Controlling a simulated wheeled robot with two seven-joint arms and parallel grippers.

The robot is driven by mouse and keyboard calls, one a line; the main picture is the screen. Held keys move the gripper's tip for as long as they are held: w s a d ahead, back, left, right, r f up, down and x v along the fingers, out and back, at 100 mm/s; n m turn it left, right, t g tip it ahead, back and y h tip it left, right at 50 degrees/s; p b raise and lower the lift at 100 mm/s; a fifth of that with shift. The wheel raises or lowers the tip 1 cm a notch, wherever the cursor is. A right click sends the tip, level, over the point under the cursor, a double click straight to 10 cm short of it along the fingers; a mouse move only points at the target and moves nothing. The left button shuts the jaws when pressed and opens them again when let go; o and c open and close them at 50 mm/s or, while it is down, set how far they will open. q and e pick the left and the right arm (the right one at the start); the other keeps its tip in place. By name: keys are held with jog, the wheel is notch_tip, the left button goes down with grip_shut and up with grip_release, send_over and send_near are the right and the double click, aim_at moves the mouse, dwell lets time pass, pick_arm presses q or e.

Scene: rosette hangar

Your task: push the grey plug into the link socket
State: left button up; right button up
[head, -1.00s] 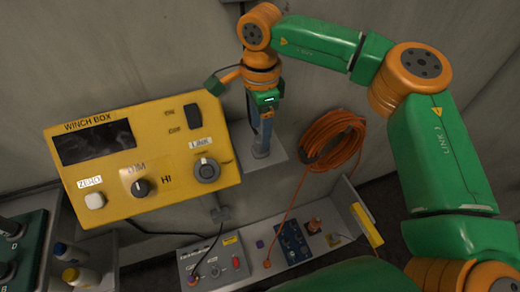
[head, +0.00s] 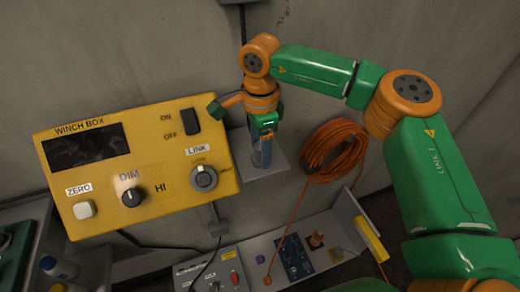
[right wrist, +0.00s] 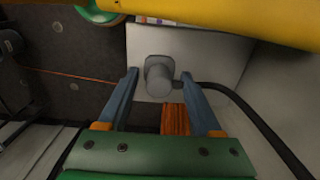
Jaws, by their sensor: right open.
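The grey plug (right wrist: 158,78) stands on a pale plate in the right wrist view, with a black cable running off to the right. My right gripper (right wrist: 159,77) is open, with one finger on each side of the plug in the picture. I cannot tell whether they touch it. In the head view the right gripper (head: 261,160) points down over the small wall shelf (head: 280,162), and the plug is hidden or too small to make out. The link socket (head: 203,179) is a round grey fitting under the LINK label at the winch box's lower right. My left gripper is out of view.
The yellow winch box (head: 160,203) stands close left of the right gripper. An orange cable coil (head: 335,150) hangs on the wall to the right. Below is a tray (head: 335,222) with small panels. Bottles (head: 58,268) stand at lower left.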

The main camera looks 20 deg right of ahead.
dwell(0.6)
grip_shut()
jog(key=shift+r, duration=0.15)
dwell(1.3)
jog(key=shift+r+p, duration=2.6)
jog(key=shift+r, duration=0.3)
jog(key=shift+s, duration=0.1)
